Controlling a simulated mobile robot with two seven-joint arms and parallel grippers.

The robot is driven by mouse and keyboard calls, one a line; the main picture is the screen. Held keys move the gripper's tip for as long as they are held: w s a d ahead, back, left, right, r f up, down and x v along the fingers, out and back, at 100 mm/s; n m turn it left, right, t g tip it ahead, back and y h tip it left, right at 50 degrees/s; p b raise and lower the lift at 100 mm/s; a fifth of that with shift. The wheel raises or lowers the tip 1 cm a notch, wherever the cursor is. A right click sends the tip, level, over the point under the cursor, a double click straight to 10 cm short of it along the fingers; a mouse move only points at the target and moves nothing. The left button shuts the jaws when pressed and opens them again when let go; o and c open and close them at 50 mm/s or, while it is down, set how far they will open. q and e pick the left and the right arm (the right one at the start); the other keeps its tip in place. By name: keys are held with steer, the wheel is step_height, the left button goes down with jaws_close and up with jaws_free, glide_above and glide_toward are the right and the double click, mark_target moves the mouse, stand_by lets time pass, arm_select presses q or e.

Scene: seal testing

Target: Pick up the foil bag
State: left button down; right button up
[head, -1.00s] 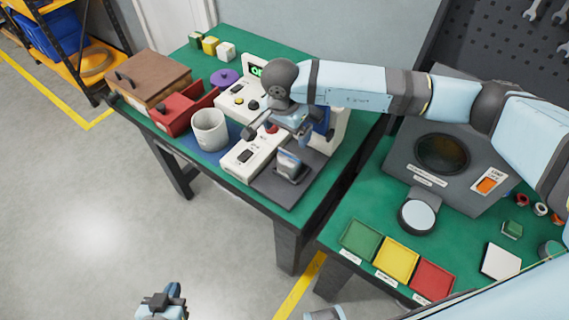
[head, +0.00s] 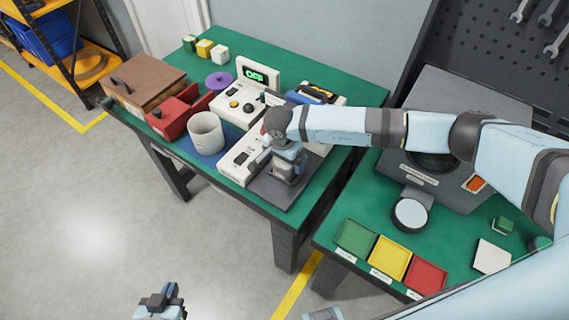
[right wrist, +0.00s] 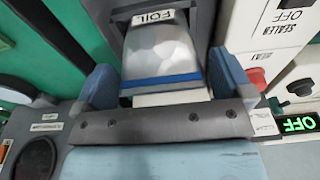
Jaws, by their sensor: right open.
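The foil bag (right wrist: 160,50) is silvery with a blue band and stands upright in a dark holder labelled FOIL (right wrist: 153,17). In the head view the bag is mostly hidden behind my right gripper (head: 287,172), which is over the dark plate (head: 272,194) at the front of the left table. In the right wrist view my right gripper (right wrist: 165,92) is open, with one blue finger on each side of the bag. I cannot tell whether either finger touches it. My left gripper (head: 160,302) is low at the bottom edge, away from the tables; its jaws are unclear.
A white sealer (head: 240,101) with an OFF display stands behind the holder. A white mug (head: 206,135), a red bin (head: 172,119) and a brown box (head: 150,80) are to the left. Green, yellow and red trays (head: 388,258) lie on the right table.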

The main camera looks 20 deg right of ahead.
steer(key=c, duration=1)
steer(key=shift+r, duration=0.1)
